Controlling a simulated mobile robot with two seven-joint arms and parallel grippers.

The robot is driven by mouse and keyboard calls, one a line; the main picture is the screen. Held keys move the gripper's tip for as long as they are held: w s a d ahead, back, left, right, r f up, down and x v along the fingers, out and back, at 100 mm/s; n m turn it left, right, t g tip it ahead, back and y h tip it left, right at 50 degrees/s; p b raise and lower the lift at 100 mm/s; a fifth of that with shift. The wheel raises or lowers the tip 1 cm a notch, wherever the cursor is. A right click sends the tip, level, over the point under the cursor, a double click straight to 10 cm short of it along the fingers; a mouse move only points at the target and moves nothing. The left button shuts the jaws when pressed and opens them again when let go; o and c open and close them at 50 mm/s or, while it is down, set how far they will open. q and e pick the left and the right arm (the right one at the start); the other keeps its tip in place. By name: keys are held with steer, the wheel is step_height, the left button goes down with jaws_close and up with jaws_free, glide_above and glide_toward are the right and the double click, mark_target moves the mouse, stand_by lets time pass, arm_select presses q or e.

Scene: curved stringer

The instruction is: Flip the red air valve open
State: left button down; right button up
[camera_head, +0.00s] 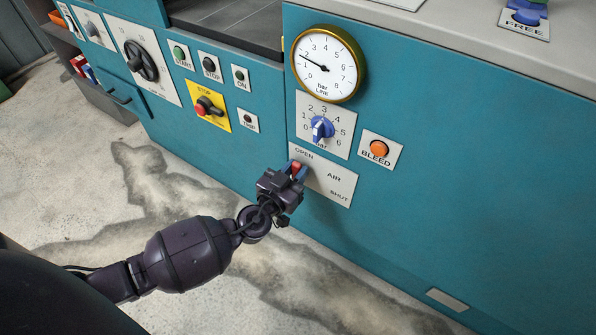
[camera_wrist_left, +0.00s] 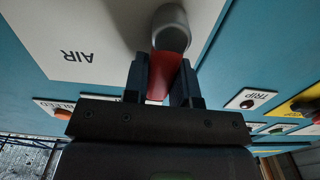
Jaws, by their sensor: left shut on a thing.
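The red air valve handle (camera_head: 297,166) shows as a small red patch at the upper left of the white AIR plate (camera_head: 331,187), just below the word OPEN. The word SHUT is at the plate's lower right. My left gripper (camera_head: 296,170) is at the handle. In the left wrist view the red handle (camera_wrist_left: 164,72) sits between the two dark fingers (camera_wrist_left: 162,82), which are shut on it. A grey rounded valve part (camera_wrist_left: 170,28) is at the handle's far end. Most of the handle is hidden in the head view. My right gripper is not in view.
Above the plate are a blue knob (camera_head: 321,128) and a brass-rimmed gauge (camera_head: 327,64). An orange BLEED button (camera_head: 379,149) is to the right. A yellow STOP switch plate (camera_head: 209,106) and a TRIP button (camera_head: 248,119) are to the left. The teal panel further right is clear.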

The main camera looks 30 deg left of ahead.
arm_select(q)
steer(key=shift+a+r, duration=0.1)
stand_by(0.5)
steer(key=c, duration=0.9)
jaws_free()
steer(key=s, duration=1)
steer(key=shift+s+a, duration=0.2)
steer(key=shift+s, duration=0.15)
